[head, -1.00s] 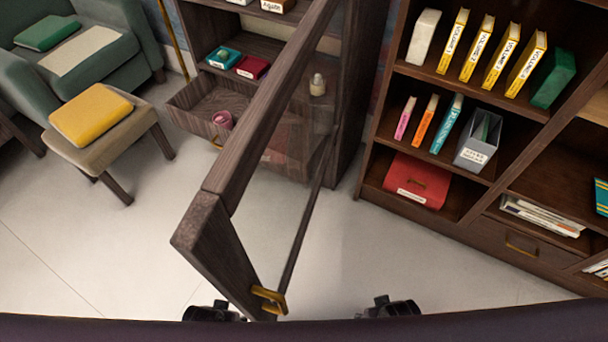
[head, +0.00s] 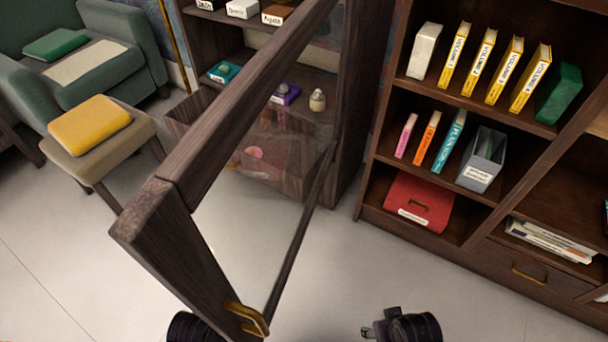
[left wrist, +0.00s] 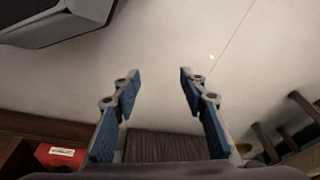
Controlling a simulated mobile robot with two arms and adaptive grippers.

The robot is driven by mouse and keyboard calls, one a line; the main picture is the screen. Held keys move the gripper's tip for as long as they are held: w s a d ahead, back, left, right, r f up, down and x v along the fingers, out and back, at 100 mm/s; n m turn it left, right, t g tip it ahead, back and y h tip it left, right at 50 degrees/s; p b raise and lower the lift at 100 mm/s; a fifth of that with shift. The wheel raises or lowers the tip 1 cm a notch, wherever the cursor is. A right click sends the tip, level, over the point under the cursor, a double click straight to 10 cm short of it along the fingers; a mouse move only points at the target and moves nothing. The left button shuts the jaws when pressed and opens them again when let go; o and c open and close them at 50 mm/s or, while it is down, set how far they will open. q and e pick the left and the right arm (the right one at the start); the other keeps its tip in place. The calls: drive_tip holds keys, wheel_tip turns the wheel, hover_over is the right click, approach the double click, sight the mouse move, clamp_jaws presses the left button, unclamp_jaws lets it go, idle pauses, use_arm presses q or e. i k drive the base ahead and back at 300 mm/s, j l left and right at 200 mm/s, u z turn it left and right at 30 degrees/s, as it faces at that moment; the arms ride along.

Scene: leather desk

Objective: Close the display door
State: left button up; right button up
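The display door (head: 240,110) is a dark wood frame with a glass pane. It stands swung wide open from the display cabinet (head: 358,110), its free edge toward me. A brass handle (head: 248,318) sits low on that edge. My left gripper's arm (head: 195,328) shows at the bottom of the head view, just left of the handle; its fingers are hidden there. In the left wrist view the left gripper (left wrist: 158,88) is open, with nothing between its blue pads. My right gripper (head: 375,330) is at the bottom, right of the handle and apart from the door; its finger state is unclear.
A drawer (head: 185,118) of the cabinet stands pulled out behind the door. A bookcase (head: 400,100) with books and a red box (head: 420,200) is at the right. A stool (head: 100,150) and green armchair (head: 140,55) are at the left. Floor (head: 60,270) between is clear.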

sight(157, 229)
drive_tip(key=k+j+u, duration=0.15)
drive_tip(key=k+j, duration=0.6)
drive_tip(key=k, duration=0.1)
